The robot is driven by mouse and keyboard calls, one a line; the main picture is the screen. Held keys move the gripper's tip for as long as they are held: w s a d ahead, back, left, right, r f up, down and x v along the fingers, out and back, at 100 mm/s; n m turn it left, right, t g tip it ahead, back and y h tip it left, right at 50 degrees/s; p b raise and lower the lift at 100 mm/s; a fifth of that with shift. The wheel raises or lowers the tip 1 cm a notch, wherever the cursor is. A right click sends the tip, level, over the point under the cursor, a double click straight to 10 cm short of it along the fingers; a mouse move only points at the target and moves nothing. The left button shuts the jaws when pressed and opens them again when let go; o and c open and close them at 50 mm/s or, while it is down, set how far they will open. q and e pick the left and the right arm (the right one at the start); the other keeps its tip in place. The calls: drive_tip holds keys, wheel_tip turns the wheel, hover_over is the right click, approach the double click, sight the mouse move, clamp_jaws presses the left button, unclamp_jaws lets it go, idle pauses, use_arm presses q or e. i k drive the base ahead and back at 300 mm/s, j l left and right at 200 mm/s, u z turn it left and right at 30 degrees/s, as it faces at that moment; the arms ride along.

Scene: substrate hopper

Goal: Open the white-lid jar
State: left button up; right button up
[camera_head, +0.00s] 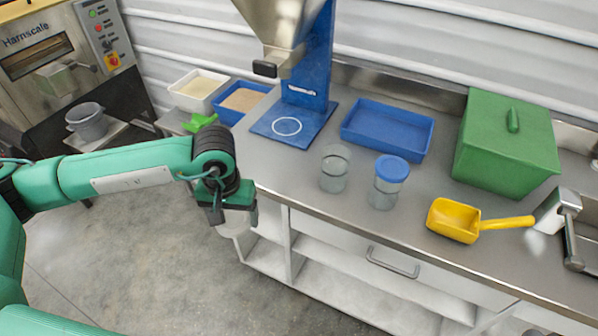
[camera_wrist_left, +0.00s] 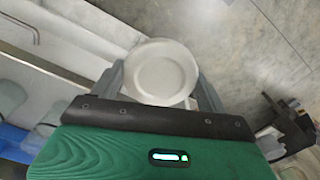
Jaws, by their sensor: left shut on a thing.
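My left gripper (camera_head: 233,208) is beyond the counter's front left corner, over the floor. It is shut on a round white lid (camera_wrist_left: 160,74), which sits between its two fingers in the left wrist view. In the head view the white lid (camera_head: 233,228) shows partly below the fingers. A clear jar (camera_head: 334,170) without a lid stands upright on the counter. Next to it stands a clear jar (camera_head: 383,195) with a blue lid (camera_head: 392,168). My right gripper is not in view.
A yellow scoop (camera_head: 456,220), a green box (camera_head: 507,145) and an empty blue tray (camera_head: 388,130) are on the counter (camera_head: 300,185). A hopper (camera_head: 285,30) stands behind on a blue base. Two filled trays and a green scoop (camera_head: 199,123) are at the left.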

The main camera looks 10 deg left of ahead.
sight(335, 159)
drive_tip(key=z, duration=1.15)
drive_tip(key=i+j+z, duration=0.15)
drive_tip(key=j+z, duration=0.2)
drive_tip(key=i+j+z, duration=0.1)
drive_tip(key=j+z, duration=0.45)
drive_tip(key=z, duration=0.15)
drive_tip(key=i+j, duration=0.05)
